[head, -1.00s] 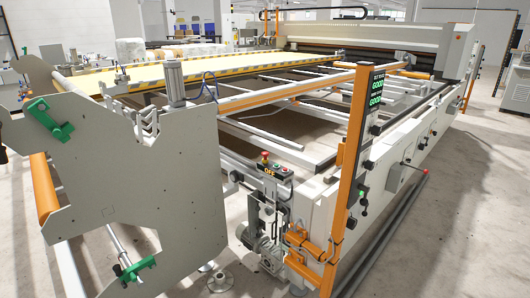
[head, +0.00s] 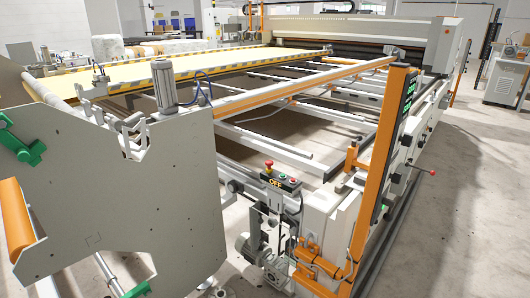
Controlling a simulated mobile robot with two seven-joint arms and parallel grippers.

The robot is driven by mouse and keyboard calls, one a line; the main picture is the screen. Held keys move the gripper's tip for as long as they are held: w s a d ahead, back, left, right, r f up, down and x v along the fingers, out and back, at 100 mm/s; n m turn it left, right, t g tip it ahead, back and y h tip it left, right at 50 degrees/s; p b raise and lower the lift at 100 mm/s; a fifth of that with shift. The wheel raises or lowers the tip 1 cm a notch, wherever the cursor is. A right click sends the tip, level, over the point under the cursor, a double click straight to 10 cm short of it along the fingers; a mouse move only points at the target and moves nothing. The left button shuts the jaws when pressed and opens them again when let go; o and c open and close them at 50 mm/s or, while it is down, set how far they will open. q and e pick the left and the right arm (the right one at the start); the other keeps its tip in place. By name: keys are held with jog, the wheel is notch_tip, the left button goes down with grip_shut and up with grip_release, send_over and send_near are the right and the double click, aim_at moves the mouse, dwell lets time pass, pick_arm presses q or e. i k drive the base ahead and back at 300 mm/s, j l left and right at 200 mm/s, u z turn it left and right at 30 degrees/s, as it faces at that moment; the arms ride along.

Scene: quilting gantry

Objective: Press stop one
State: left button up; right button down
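A small dark control box (head: 284,185) sits on the near corner of the machine frame, right of the big grey side plate. A red mushroom-shaped button (head: 269,164) stands up at its left end. A green button (head: 281,176) and a smaller red button (head: 293,180) are beside it. The front of the box reads "OFF". No label shows which of these is stop one. Neither of my grippers is in view.
The large grey side plate (head: 140,200) fills the left foreground. An orange post (head: 385,170) with a dark display rises right of the box. An orange rail (head: 300,87) runs behind it. Clear floor (head: 470,220) lies right.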

aim_at(269, 163)
jog(key=i+j, duration=0.3)
jog(key=i+j+z, duration=0.15)
jog(key=j, duration=0.25)
jog(key=i+j, duration=0.35)
jog(key=i+j+z, duration=0.1)
jog(key=i+j, duration=0.2)
jog(key=j, duration=0.1)
